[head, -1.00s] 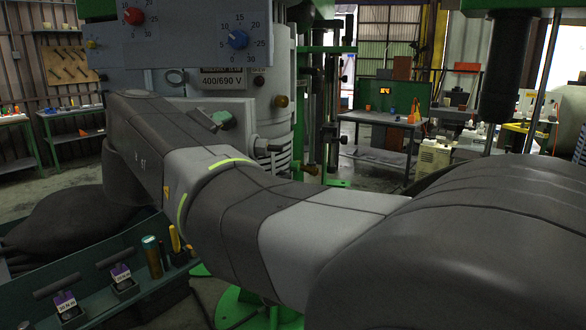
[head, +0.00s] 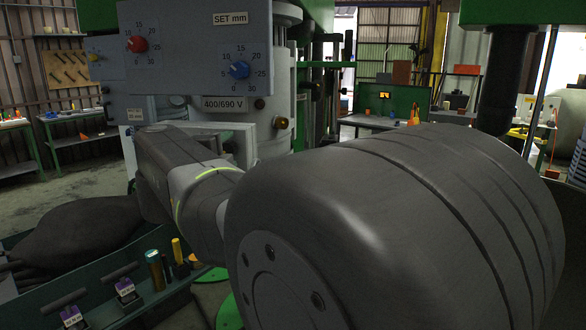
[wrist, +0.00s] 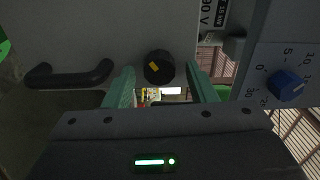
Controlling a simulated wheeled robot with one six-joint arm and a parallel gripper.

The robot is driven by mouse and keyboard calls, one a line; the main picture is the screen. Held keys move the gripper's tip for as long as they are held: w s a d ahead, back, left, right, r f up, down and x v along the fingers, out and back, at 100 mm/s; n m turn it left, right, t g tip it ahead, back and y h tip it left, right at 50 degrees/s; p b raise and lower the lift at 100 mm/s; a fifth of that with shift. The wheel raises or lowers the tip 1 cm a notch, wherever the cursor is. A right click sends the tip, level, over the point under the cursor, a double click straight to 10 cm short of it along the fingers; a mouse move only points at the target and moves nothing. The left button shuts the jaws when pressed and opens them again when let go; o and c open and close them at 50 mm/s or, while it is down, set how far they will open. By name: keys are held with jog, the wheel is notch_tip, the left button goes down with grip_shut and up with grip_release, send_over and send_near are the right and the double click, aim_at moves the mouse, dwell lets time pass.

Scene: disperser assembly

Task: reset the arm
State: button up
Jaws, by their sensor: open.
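My gripper (wrist: 160,92) shows in the wrist view with its two green fingers apart and nothing between them. Beyond the fingers is a black round knob (wrist: 158,67) with an orange mark, on the grey machine face (wrist: 180,22). I cannot tell how far the fingers are from it. In the head view my arm crosses the middle and right, and its large dark link hides much of the machine's lower part. My gripper is not visible in the head view.
The grey machine panel (head: 195,22) carries a red knob (head: 137,44) and a blue knob (head: 239,70). A black handle (wrist: 68,75) is left of the fingers. A green tray (head: 100,312) with purple-labelled items and a teal cylinder (head: 154,270) lies lower left. Workbenches stand behind.

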jog(key=n+p, duration=0.1)
jog(key=n, duration=0.3)
jog(key=shift+r+p, duration=0.1)
jog(key=shift+p, duration=0.2)
